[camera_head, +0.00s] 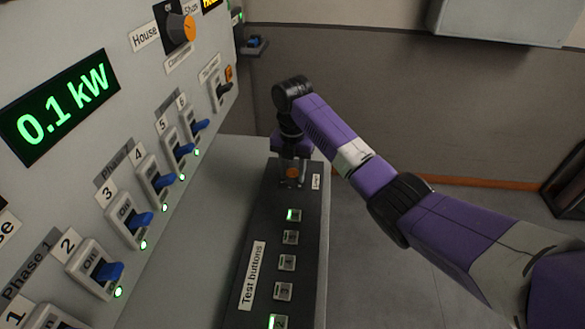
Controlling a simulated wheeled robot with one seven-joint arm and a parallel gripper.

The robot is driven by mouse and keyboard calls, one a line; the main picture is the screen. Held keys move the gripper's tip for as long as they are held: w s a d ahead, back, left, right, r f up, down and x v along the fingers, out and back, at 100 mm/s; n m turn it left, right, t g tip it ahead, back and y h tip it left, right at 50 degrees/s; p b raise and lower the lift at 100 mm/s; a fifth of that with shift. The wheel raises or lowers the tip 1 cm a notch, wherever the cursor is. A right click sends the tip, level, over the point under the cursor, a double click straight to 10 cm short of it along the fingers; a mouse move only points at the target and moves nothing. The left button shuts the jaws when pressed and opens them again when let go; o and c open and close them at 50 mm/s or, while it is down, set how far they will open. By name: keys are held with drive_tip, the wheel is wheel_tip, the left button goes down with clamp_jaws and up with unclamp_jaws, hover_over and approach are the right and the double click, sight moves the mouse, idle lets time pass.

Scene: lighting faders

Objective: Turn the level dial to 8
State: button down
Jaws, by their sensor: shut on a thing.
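The black panel (240,318) carries a "Test buttons" label (253,275) and several buttons, some lit green. A grey cabinet to the left has blue switches (108,272), an orange-capped House/Show selector (181,28) and a display (62,106) reading 0.1 kW. Floor right of the panel is clear.

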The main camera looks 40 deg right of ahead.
drive_tip(key=m+p, duration=0.2)
drive_tip(key=m, duration=0.1)
drive_tip(key=m+p, duration=0.1)
drive_tip(key=shift+r+m, duration=0.25)
drive_tip(key=shift+m, duration=0.05)
drive_tip(key=m+p, duration=0.3)
drive_tip(key=m, duration=0.2)
drive_tip(key=shift+p, duration=0.35)
drive_tip(key=m+p, duration=0.2)
drive_tip(key=m, duration=0.3)
drive_tip(key=m+p, duration=0.1)
drive_tip(key=m, duration=0.4)
drive_tip(key=shift+f+p, duration=0.1)
drive_tip(key=shift+p, duration=0.3)
drive_tip(key=m+p, duration=0.1)
drive_tip(key=m, duration=1)
drive_tip(key=shift+f, duration=0.1)
drive_tip(key=m, duration=0.5)
drive_tip(key=shift+m, duration=0.4)
drive_tip(key=m, duration=0.4)
drive_tip(key=shift+m, duration=0.3)
